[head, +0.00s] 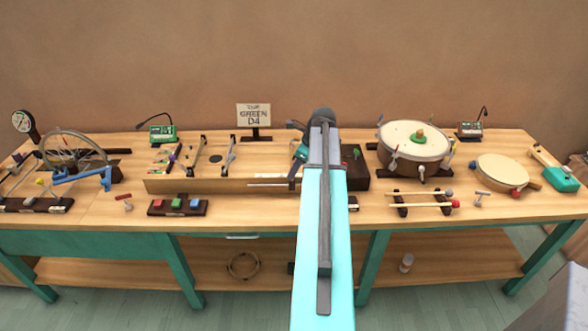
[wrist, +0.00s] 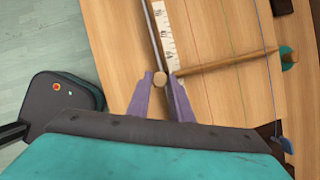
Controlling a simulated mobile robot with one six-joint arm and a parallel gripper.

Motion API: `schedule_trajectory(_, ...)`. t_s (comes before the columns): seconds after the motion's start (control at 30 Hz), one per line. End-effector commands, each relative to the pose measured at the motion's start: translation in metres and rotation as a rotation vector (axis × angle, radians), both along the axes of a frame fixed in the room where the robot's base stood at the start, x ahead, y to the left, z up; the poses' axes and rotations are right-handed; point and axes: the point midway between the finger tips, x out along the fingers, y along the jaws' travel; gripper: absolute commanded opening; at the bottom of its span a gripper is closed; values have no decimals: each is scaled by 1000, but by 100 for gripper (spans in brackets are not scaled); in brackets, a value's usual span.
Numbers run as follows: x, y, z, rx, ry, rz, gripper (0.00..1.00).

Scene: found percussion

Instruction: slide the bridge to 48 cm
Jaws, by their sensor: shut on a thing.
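The bridge (wrist: 230,62) is a thin wooden bar lying across the coloured strings in the wrist view. Its round wooden knob (wrist: 159,78) sits at the near edge of the long wooden string box (wrist: 205,100). My gripper (wrist: 163,80) has its two purple fingers closed about this knob, one on each side. A white scale strip (wrist: 165,22) with dark marks runs along the edge beside a metal rod (wrist: 150,20). The marks are too small to read. In the head view the string box (head: 215,186) shows left of my arm, which hides the bridge.
A sign reading "GREEN D4" (head: 254,115) stands behind the box. A block with coloured buttons (head: 178,206) lies in front of it. A drum (head: 414,148) and a rack with two sticks (head: 424,200) are to the right. A bicycle wheel (head: 72,150) stands at left.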

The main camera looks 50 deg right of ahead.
Motion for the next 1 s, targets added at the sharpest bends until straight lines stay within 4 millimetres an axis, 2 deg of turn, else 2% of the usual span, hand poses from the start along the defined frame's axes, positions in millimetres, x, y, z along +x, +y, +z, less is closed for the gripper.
schedule_trajectory(0.2,-1,0,0,1,1,0,0)
schedule_trajectory(0.23,-1,0,0,1,1,0,23)
schedule_trajectory(0.33,0,0,0,0,1,0,38)
schedule_trajectory(0.73,-1,-1,2,-1,0,0,38)
schedule_trajectory(1.0,-7,-3,17,-2,-1,-1,38)
